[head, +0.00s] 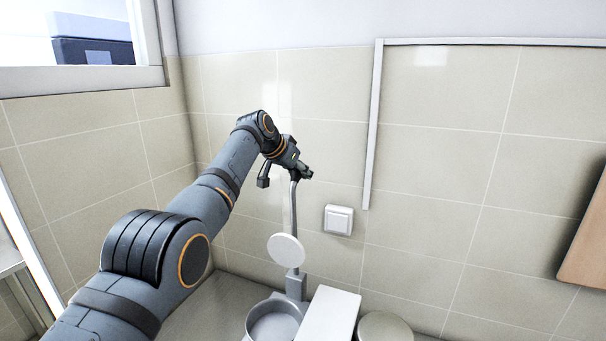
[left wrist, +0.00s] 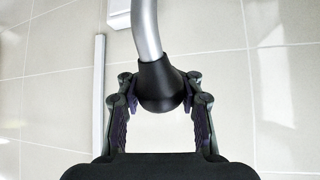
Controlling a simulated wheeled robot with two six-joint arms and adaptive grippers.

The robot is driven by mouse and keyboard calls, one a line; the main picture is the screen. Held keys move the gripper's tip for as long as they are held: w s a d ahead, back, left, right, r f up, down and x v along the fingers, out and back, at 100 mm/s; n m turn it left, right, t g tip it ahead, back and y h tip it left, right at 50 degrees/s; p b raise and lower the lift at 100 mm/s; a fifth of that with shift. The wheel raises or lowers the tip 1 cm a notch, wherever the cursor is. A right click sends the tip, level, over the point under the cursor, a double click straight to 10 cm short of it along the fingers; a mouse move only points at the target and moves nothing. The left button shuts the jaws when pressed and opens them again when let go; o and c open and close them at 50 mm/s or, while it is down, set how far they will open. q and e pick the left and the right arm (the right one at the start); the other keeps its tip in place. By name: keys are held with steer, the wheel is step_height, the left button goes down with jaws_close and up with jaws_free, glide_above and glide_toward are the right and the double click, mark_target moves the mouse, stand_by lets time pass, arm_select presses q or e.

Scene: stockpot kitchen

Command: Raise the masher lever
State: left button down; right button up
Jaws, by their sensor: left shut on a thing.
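The masher lever (head: 293,212) is a thin grey bent rod that rises from the masher's grey post. A round white plate (head: 286,249) hangs on it above a grey round bowl (head: 274,322). My left gripper (head: 302,171) is at the lever's top end. In the left wrist view the lever's silver rod (left wrist: 146,30) ends in a black knob (left wrist: 160,84). The left gripper's fingers (left wrist: 160,108) stand on both sides of this knob and are shut on it. The right gripper is not in view.
A white box-like block (head: 328,314) stands right of the bowl, with a round pale lid or pot (head: 385,327) beyond it. A wall switch (head: 339,220) is right of the lever. A brown board (head: 587,245) is at the right edge. The tiled wall stands close behind.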

arm_select(q)
steer(key=c, duration=1.4)
jaws_free()
steer(key=shift+w+a+r, duration=0.1)
steer(key=shift+a+r, duration=0.15)
steer(key=shift+r, duration=0.2)
steer(key=o, duration=0.5)
steer(key=shift+s+a, duration=0.2)
steer(key=shift+a, duration=0.05)
steer(key=shift+o, duration=0.4)
steer(key=shift+s+a, duration=0.15)
steer(key=shift+d+f, duration=0.15)
steer(key=shift+d, duration=0.15)
steer(key=shift+s+r, duration=0.15)
steer(key=shift+r, duration=0.25)
steer(key=a+v, duration=0.1)
steer(key=v, duration=1)
steer(key=shift+s, duration=0.2)
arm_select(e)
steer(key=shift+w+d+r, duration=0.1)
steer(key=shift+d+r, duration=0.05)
arm_select(q)
steer(key=shift+w, duration=0.1)
